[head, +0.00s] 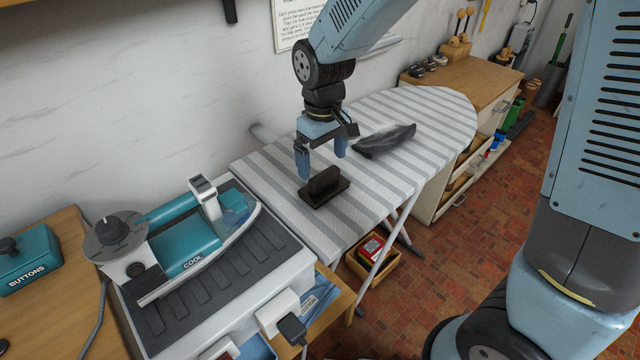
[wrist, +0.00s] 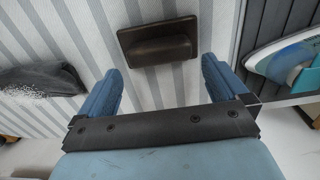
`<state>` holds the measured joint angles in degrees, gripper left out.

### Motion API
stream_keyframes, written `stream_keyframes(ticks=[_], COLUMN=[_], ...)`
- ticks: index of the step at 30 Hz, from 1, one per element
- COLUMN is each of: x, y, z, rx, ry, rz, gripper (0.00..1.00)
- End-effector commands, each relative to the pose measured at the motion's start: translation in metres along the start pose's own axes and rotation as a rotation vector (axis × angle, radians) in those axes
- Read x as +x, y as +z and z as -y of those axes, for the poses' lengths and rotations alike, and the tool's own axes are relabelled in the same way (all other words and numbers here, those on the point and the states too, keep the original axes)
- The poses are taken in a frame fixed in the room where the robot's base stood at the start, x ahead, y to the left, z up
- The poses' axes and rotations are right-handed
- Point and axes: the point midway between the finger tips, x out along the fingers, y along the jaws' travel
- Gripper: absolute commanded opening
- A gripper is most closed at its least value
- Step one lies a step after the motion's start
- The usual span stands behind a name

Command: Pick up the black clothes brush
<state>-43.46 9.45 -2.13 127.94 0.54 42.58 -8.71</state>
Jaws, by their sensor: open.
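The black clothes brush (head: 324,186) lies on the striped ironing board (head: 425,110), near the board's left end. It has a flat rectangular base with a raised block on top. My gripper (head: 321,162) is open and empty, pointing down above and just behind the brush. In the wrist view the brush (wrist: 158,42) shows beyond the two blue fingertips of my gripper (wrist: 162,78), roughly centred between them sideways. The fingers appear apart from the brush.
A dark grey folded cloth-like item (head: 385,140) lies on the board to the right of the brush. A teal iron marked COOL (head: 185,245) stands on a ribbed rest at the left. A white wall runs close behind the board.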

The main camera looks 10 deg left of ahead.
Motion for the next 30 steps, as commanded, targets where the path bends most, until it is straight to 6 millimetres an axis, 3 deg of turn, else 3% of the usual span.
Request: stream_keyframes(ticks=[12, 22, 30], x=[0.047, 0.052, 0.052], y=[0.007, 0.006, 0.006], z=[-0.001, -0.001, -0.001], rx=[-0.001, 0.0, 0.0], ry=[0.0, 0.0, 0.0], rz=[0.003, 0.001, 0.001], gripper=[1.0, 1.0, 0.74])
